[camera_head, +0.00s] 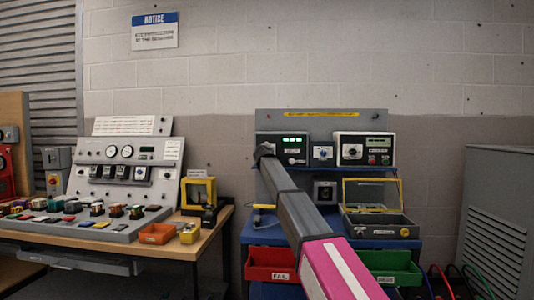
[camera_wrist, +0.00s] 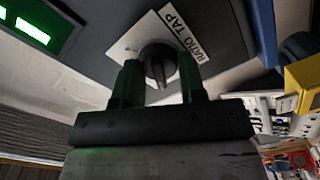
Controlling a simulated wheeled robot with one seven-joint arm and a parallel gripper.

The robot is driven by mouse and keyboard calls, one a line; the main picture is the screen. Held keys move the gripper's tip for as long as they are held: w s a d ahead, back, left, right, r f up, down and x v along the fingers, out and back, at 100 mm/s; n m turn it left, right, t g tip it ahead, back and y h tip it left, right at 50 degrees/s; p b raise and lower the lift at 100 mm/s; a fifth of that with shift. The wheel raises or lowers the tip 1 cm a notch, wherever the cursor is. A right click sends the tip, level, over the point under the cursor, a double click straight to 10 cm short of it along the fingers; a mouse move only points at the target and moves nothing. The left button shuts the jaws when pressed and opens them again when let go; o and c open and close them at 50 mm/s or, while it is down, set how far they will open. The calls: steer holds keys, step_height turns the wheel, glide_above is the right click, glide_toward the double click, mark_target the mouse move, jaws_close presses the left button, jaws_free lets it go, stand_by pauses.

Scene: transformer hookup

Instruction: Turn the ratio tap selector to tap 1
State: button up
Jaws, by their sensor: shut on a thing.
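The ratio tap selector is a dark round knob (camera_wrist: 155,52) on a white plate, with a "RATIO TAP" label (camera_wrist: 187,38) beside it in the wrist view. A raised bar crosses the knob face. My gripper (camera_wrist: 160,63) has one dark finger on each side of the knob and is shut on it. The tap numbers are too small or hidden to read. In the head view my gripper (camera_head: 264,151) is at the left end of the dark instrument box (camera_head: 291,160) with a green display. The arm and gripper hide the selector there.
Below are a yellow-framed case (camera_head: 371,193), a red FAIL bin (camera_head: 259,268) and a green bin (camera_head: 402,270). A control console (camera_head: 129,157) stands on the left table. A grey cabinet (camera_head: 495,220) is at far right.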

steer(key=o, duration=0.9)
steer(key=s, duration=1)
steer(key=shift+s+a, duration=0.25)
steer(key=shift+s, duration=0.15)
